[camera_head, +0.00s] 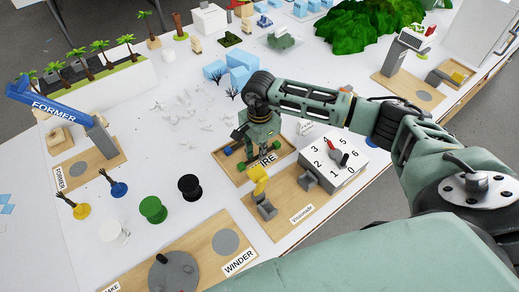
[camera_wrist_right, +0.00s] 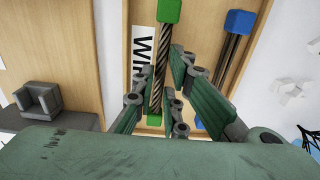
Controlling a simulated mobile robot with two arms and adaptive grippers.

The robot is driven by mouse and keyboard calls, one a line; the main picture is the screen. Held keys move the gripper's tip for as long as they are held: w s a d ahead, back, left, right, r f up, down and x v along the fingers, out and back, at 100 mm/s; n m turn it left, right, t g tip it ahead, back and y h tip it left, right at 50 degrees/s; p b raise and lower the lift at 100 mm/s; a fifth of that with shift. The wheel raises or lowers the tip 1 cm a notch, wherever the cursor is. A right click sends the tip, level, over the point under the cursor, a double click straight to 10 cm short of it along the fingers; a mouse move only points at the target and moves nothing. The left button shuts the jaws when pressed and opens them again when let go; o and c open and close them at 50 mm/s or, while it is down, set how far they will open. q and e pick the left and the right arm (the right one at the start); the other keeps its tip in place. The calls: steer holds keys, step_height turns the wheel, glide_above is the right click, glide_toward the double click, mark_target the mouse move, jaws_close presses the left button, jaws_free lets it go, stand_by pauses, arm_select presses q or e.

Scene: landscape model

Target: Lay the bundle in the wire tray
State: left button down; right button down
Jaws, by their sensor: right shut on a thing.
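The wire tray (camera_head: 228,173), a shallow wooden tray labelled WIRE, lies mid-table in the head view, under my right gripper (camera_head: 260,146). In the wrist view, my right gripper (camera_wrist_right: 165,95) is shut on a twisted dark bundle with green end caps (camera_wrist_right: 162,65). The bundle appears over the tray and its label; I cannot tell whether it touches the tray floor. A second bundle with blue ends (camera_wrist_right: 232,50) lies to its right in the wrist view. In the head view the gripper hides much of both. My left gripper is not in view.
A white voltmeter box (camera_head: 333,160) and a yellow-and-grey fixture (camera_head: 262,190) stand close to the tray's right and front. Black (camera_head: 189,187) and green (camera_head: 152,209) spools stand to the left. Loose white scraps (camera_head: 178,110) lie behind.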

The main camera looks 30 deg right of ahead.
steer(key=c, duration=1.8)
jaws_free()
steer(key=shift+o, duration=0.2)
steer(key=shift+r, duration=0.1)
steer(key=shift+r, duration=0.2)
step_height(320, 180, up, 12)
steer(key=b, duration=0.1)
steer(key=shift+f, duration=0.15)
